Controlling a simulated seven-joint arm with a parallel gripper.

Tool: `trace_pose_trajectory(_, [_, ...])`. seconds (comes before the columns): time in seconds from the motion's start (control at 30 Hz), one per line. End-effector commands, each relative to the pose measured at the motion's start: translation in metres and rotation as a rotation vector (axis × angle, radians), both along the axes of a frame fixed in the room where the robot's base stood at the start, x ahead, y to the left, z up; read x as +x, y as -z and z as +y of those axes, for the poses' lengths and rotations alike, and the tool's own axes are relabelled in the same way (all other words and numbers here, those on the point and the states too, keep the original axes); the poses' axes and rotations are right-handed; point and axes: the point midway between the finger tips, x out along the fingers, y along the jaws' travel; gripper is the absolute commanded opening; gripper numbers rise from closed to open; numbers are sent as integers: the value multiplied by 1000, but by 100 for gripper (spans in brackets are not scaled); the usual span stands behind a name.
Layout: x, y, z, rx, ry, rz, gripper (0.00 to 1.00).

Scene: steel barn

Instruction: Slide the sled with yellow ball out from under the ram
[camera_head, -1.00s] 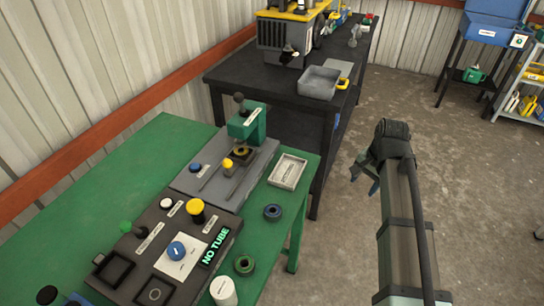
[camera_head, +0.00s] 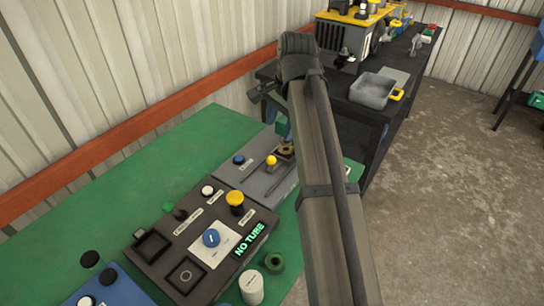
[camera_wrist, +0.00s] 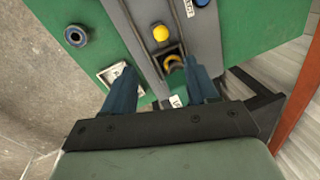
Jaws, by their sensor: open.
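The sled's yellow ball (camera_head: 271,160) stands on the grey press plate, at the near end of the sled. The ball also shows in the wrist view (camera_wrist: 161,33). A dark sled seat with a brass ring (camera_wrist: 173,60) is just behind it, beside the ram. The green ram (camera_head: 282,128) is mostly hidden behind my arm in the head view. My gripper (camera_wrist: 160,68) is open and empty above the press. Its two blue-grey fingers stand apart, with the ball beyond their tips. In the head view the gripper is largely hidden by my wrist.
A control box (camera_head: 207,238) with buttons and a "NO TUBE" display stands in front of the press. The green bench (camera_head: 150,185) is clear at left. A black table with a grey bin (camera_head: 373,90) is behind.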

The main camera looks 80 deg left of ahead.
Motion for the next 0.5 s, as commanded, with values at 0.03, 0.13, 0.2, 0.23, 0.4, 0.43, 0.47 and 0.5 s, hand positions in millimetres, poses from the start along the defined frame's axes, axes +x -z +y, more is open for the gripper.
trace_pose_trajectory(0.03, [-3,-1,1,0,-1,1,58])
trace_pose_trajectory(0.13, [-5,3,1,-1,-2,1,58])
trace_pose_trajectory(0.2, [-6,10,2,-2,-1,1,58])
trace_pose_trajectory(0.23, [-6,14,2,-2,-2,2,58])
trace_pose_trajectory(0.4, [-9,41,6,-2,-3,2,58])
trace_pose_trajectory(0.43, [-9,46,7,-2,-3,2,58])
trace_pose_trajectory(0.47, [-10,52,8,-2,-3,2,58])
trace_pose_trajectory(0.5, [-11,59,9,-2,-3,2,58])
